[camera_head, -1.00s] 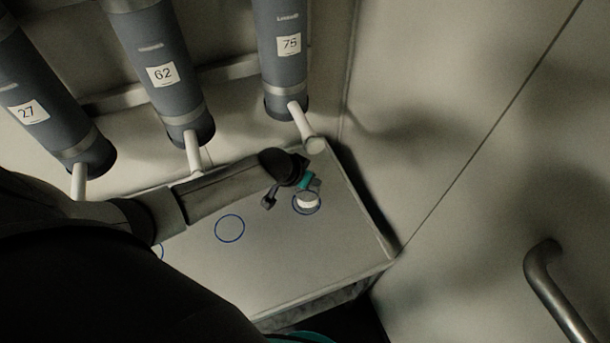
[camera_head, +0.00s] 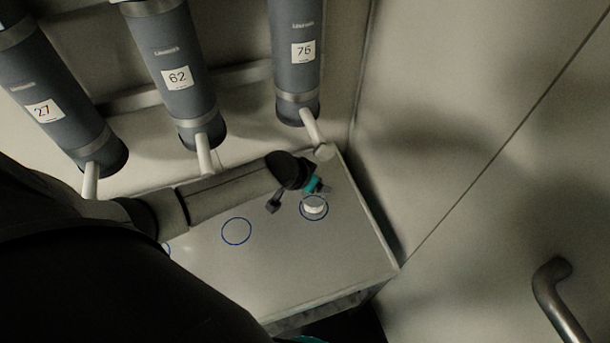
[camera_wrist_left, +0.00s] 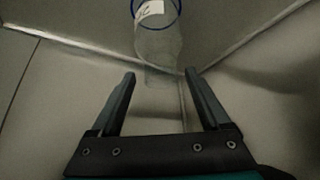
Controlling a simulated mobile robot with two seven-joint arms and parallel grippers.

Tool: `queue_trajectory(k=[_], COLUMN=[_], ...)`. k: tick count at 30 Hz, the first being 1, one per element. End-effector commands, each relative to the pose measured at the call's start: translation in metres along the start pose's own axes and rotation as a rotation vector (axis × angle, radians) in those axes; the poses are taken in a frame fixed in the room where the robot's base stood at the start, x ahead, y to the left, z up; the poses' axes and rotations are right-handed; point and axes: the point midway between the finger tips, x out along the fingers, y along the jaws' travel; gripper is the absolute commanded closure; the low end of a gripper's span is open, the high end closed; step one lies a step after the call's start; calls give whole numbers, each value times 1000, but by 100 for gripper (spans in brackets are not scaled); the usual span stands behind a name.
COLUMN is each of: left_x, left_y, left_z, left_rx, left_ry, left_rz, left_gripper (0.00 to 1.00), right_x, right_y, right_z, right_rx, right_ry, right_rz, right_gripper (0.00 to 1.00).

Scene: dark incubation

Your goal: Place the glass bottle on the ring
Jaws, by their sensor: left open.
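The clear glass bottle (camera_wrist_left: 158,38) shows in the left wrist view with a white label and its base inside a blue ring (camera_wrist_left: 134,10). In the head view, the bottle's pale label (camera_head: 313,208) shows inside the rightmost blue ring (camera_head: 303,216) on the shelf top. My left gripper (camera_wrist_left: 160,74) is open, with its two dark fingers apart and the bottle's near end showing just beyond and between the tips. In the head view, my left gripper (camera_head: 299,197) is just above and left of that ring; it partly hides the bottle. My right gripper is not in view.
A second blue ring (camera_head: 236,231) lies empty to the left, and a third is mostly hidden by my arm. Grey cylinders numbered 27 (camera_head: 75,125), 62 (camera_head: 178,85) and 76 (camera_head: 296,60) hang behind, with pale spouts. A wall stands right, with a metal handle (camera_head: 553,285).

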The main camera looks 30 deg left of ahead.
Motion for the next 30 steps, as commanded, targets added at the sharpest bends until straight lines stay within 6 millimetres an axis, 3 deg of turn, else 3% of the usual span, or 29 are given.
queue_trajectory(k=[12,18,30], left_x=[-70,-96,-109], left_y=[-1,0,0], left_z=[0,0,0], left_rx=[2,1,1], left_ry=[-1,-1,-1], left_rz=[-1,-1,-1], left_gripper=[20,20,20], right_x=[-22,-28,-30], right_y=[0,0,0], right_z=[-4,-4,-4], right_rx=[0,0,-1], right_ry=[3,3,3], right_rz=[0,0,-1], right_gripper=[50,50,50])
